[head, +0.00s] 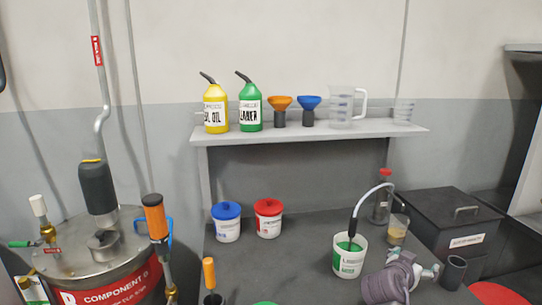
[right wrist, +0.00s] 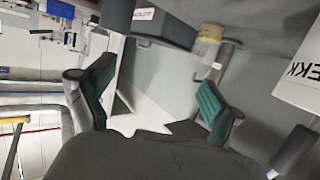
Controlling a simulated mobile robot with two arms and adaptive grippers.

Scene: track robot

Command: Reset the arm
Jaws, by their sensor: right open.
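My right gripper (right wrist: 155,95) shows in the right wrist view, with two dark fingers and green inner pads set wide apart. It is open, and no object shows between the pads. I cannot make it out for certain in the head view. My left gripper is in neither view. In the head view a grey-purple ridged object (head: 388,282) lies at the bottom right beside the white tub; I cannot tell what it is.
The grey bench holds a blue-lidded tub (head: 227,230), a red-lidded tub (head: 269,226), an open white tub (head: 348,262) with green contents, an amber cup (head: 396,236) and a black box (head: 452,222). A shelf (head: 310,133) with bottles stands behind. A metal drum (head: 80,262) stands left.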

